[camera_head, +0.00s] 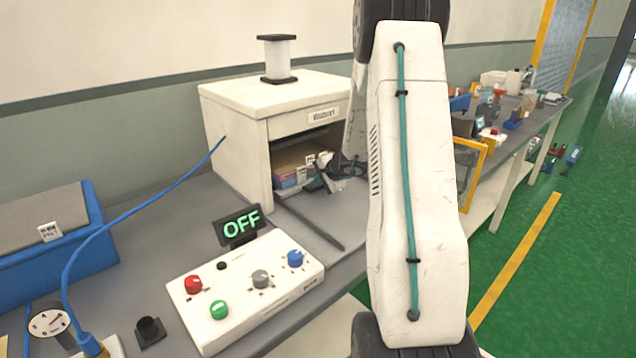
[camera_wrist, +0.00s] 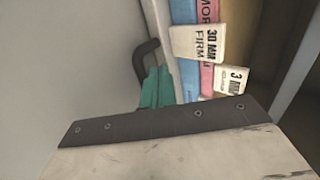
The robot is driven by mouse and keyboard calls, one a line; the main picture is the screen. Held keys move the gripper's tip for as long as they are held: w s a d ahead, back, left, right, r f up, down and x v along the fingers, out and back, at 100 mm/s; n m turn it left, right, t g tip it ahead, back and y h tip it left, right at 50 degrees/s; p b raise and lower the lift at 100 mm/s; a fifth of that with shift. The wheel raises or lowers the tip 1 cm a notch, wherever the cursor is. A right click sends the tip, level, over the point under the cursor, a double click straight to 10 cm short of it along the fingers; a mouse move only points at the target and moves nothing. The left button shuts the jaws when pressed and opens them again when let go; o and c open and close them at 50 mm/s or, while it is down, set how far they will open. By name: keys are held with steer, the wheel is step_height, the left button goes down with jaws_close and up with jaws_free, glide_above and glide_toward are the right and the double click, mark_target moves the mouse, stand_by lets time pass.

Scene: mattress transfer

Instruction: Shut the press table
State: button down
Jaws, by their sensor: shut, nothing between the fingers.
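The press (camera_head: 235,125) is a white box with an open front on the grey bench. A flat grey plate, seemingly the press table (camera_head: 345,212), extends out from the opening, with a dark edge along its near side. Pink and blue labelled mattress samples (camera_head: 290,178) lie inside the opening; they also show in the wrist view (camera_wrist: 188,60). My gripper (camera_head: 325,183) is shut and empty at the opening, beside the samples. A teal part of it shows in the wrist view (camera_wrist: 157,88), next to a dark curved piece. My arm hides the table's right part.
A control box (camera_head: 245,287) with knobs stands in front of the press, below a display (camera_head: 240,226) reading OFF. A blue case (camera_head: 55,245) and blue cable are at left. A spool (camera_head: 278,58) stands on the press. Green floor is open at right.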

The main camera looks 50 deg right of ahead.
mark_target(307, 178)
steer(key=w, duration=0.3)
steer(key=shift+w+d, duration=0.1)
steer(key=shift+w, duration=0.2)
steer(key=shift+w+r, duration=0.1)
steer(key=shift+r, duration=0.1)
